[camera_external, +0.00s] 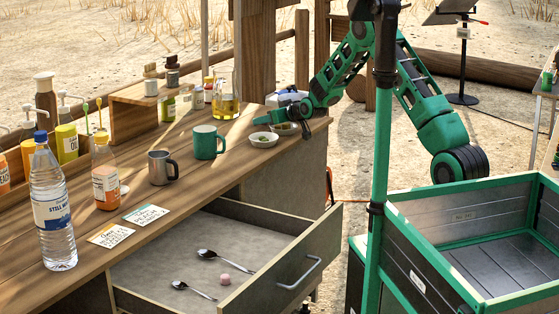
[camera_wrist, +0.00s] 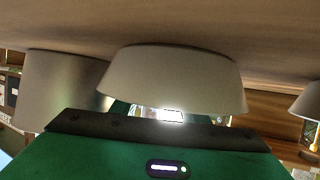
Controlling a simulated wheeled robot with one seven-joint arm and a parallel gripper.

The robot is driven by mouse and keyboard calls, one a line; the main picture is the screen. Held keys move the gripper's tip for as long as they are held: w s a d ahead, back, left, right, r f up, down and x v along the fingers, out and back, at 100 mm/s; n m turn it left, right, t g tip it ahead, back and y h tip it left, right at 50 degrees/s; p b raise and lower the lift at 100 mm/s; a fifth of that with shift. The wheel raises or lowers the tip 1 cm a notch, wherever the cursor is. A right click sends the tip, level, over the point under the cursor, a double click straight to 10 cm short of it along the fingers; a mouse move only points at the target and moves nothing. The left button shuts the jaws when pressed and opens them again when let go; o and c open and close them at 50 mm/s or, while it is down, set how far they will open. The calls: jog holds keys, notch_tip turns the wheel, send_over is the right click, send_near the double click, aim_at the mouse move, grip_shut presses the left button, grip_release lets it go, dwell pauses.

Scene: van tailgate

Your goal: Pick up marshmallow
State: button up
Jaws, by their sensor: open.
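A small pink marshmallow (camera_external: 224,279) lies on the floor of the open drawer (camera_external: 303,245), near its front, in the external view. My gripper (camera_external: 264,121) is far above and behind it, over the back part of the counter, close to two small white bowls. It is open and I see nothing held in it. In the wrist view, the green and dark body of my gripper fills the bottom, and its fingertips are not clear. The marshmallow does not show in the wrist view.
Two spoons (camera_external: 226,260) lie by the marshmallow. On the counter (camera_external: 130,238) stand a green mug (camera_external: 206,143), a steel mug (camera_external: 161,167), a water bottle (camera_external: 51,209) and a white bowl (camera_external: 263,140). A pale bowl (camera_wrist: 175,75) fills the wrist view's middle. My green-framed cart is right.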

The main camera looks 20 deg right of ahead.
grip_shut()
